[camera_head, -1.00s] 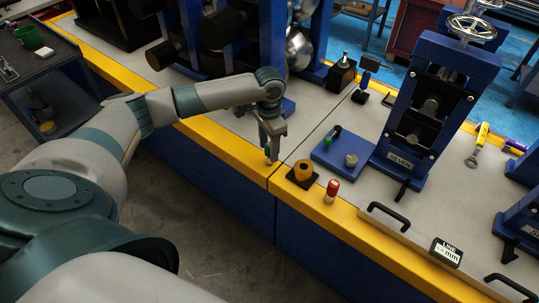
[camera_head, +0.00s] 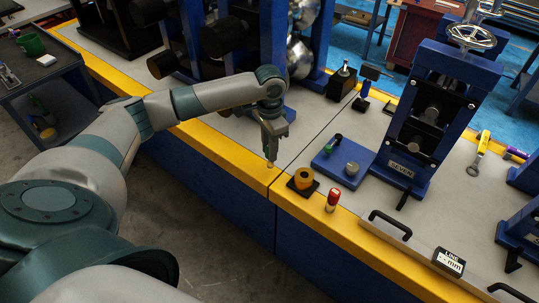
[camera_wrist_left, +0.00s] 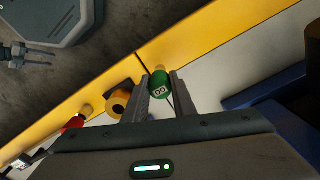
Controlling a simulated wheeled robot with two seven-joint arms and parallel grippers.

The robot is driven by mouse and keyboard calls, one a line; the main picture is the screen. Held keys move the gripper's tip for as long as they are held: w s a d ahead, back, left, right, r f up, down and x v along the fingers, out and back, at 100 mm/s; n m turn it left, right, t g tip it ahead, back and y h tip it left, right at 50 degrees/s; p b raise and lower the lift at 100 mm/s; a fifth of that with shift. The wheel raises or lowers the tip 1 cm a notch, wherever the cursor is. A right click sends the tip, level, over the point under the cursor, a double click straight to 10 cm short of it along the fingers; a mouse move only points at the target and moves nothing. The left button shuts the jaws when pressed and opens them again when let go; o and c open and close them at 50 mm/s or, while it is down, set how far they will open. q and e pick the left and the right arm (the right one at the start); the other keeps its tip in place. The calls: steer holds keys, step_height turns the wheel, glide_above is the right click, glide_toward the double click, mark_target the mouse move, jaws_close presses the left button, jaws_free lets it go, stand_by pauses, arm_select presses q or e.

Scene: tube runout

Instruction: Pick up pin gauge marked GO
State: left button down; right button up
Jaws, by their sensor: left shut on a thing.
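The green pin gauge marked GO (camera_wrist_left: 160,86) is between the two fingers of my left gripper (camera_wrist_left: 161,88) in the left wrist view. Its marked face points toward that camera. In the head view my left gripper (camera_head: 270,148) points down over the yellow front edge of the bench, shut on the gauge. Only a small pale tip of the gauge (camera_head: 269,165) shows below the fingers. I cannot tell whether this tip touches the bench. A dark two-pronged shape at the upper left of the wrist view may be my right gripper (camera_wrist_left: 30,56); its opening is unclear.
An orange ring on a black base (camera_head: 303,180) and a red-topped pin (camera_head: 332,197) stand to the right of my left gripper. Behind them are a blue plate (camera_head: 325,163) with small parts and a tall blue roll stand (camera_head: 440,105). The bench's yellow edge (camera_head: 225,150) is clear leftward.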

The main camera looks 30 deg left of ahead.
arm_select(q)
steer(key=d+r+b, duration=0.1)
steer(key=d+r, duration=0.7)
steer(key=d, duration=0.3)
steer(key=shift+w+d, duration=0.2)
steer(key=shift+d, duration=0.15)
arm_select(e)
steer(key=shift+w+r, duration=0.15)
steer(key=shift+w, duration=0.8)
arm_select(q)
steer(key=shift+r, duration=0.1)
arm_select(e)
steer(key=shift+w, duration=0.1)
